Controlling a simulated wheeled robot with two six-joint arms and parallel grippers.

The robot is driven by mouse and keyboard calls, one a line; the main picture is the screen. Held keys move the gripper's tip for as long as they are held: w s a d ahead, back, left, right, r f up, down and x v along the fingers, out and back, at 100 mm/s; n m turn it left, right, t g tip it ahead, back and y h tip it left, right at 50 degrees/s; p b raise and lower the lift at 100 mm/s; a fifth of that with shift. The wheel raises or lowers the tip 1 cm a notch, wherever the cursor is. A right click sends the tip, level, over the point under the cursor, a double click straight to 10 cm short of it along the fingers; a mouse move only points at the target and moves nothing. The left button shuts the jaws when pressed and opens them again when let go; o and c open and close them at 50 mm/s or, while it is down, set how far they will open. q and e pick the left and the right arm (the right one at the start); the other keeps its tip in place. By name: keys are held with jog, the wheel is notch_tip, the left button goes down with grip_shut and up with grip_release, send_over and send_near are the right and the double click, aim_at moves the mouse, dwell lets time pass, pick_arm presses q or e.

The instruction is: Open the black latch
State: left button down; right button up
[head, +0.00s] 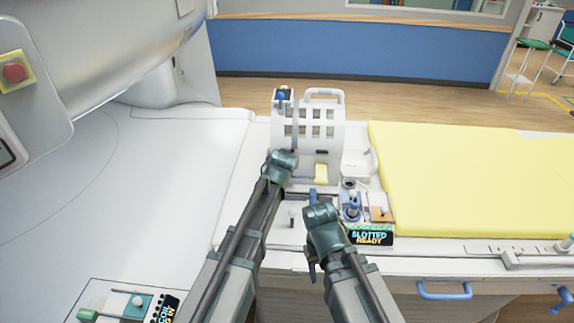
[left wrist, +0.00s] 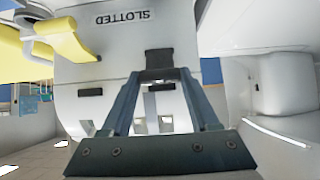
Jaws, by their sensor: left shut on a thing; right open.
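The white slotted coil (head: 325,130) stands upright at the head end of the bed in the head view. In the left wrist view, its white shell (left wrist: 110,65) with an inverted "SLOTTED" label fills the middle. My left gripper (left wrist: 160,73) has its fingers closed together on a small black piece, which appears to be the black latch (left wrist: 158,58), against the shell. In the head view my left wrist covers the coil's lower left, so the latch is hidden there. My right gripper (head: 321,212) is in front of the coil, apart from it; its fingers are hardly visible.
A yellow mattress (head: 460,185) covers the bed on the right. The scanner housing (head: 110,50) rises at the left. A control panel (head: 130,302) is at the lower left.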

pick_arm(q)
jog(key=shift+s+f+t+b, duration=0.3)
jog(key=shift+t+b, duration=0.1)
jog(key=shift+b, duration=0.15)
pick_arm(e)
jog(key=shift+f, duration=0.9)
pick_arm(q)
jog(key=shift+r, duration=0.1)
jog(key=shift+c, duration=1.6)
grip_release()
jog(key=p+v, duration=0.7)
jog(key=v, duration=0.6)
jog(key=shift+s+r, duration=0.2)
jog(key=shift+s, duration=0.1)
pick_arm(e)
notch_tip(320, 180, up, 7)
jog(key=shift+r, duration=0.15)
